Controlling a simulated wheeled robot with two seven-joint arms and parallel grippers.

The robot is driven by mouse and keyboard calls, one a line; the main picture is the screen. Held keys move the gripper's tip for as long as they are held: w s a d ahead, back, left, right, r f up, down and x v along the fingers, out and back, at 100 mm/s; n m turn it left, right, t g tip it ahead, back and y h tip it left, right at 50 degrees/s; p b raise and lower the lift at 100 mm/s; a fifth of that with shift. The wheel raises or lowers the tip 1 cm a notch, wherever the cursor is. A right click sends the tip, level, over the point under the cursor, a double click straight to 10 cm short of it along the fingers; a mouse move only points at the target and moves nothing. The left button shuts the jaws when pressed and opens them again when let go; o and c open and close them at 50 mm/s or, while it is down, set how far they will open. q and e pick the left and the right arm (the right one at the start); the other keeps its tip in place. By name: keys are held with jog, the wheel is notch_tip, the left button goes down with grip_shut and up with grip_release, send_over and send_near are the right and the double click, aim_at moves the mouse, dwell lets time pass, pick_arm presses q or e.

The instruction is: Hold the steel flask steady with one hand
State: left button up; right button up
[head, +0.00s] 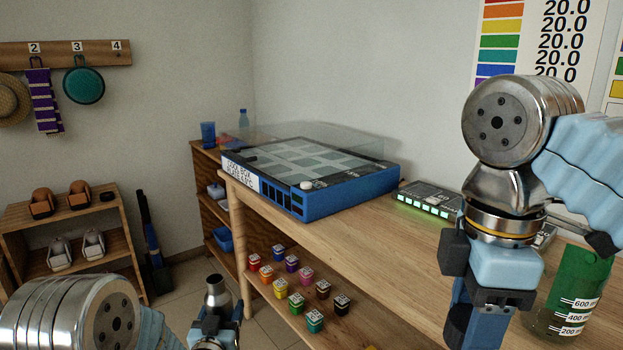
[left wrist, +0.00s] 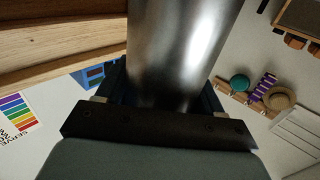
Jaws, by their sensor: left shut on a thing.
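The steel flask (head: 217,291) is a grey metal cylinder with a dark top, seen low in the head view. My left gripper (head: 213,322) is shut on it, and the flask stands up above the fingers, held off the table beside its front-left end. In the left wrist view the flask (left wrist: 183,50) fills the upper middle, between the fingers (left wrist: 165,100). The flask's lower part is hidden in the head view. My right gripper (head: 472,325) hangs over the table at the right, apart from the flask. Its fingertips are cut off or hidden.
The wooden table (head: 400,255) carries a blue cool box (head: 330,195), a device with green lights (head: 430,200) and a green measuring jar (head: 577,290). Several small coloured jars (head: 296,302) stand on the shelf below. A shoe rack (head: 75,240) stands at the left.

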pick_arm(q)
jog(key=s+d+f+m+g+h, duration=0.2)
jog(key=s+d+f+m+h, duration=0.2)
jog(key=d+f, duration=0.3)
jog(key=s+d+f+m+g+h, duration=0.2)
jog(key=s+d+f+m+h, duration=0.2)
jog(key=d+f+h, duration=0.3)
jog(key=shift+d+f+h, duration=0.2)
jog(key=shift+d+h, duration=0.1)
jog(key=shift+d, duration=0.6)
jog(key=shift+s, duration=0.1)
pick_arm(e)
jog(key=w+a+f, duration=1.4)
jog(key=w+f, duration=0.1)
jog(key=w, duration=0.3)
jog(key=w+a+f, duration=0.2)
jog(key=a+f, duration=0.6)
jog(key=f, duration=0.1)
jog(key=shift+w+a+f+m, duration=0.25)
jog(key=shift+w+a+m, duration=0.05)
jog(key=shift+a, duration=0.05)
jog(key=shift+f, duration=0.1)
jog(key=shift+f, duration=1.85)
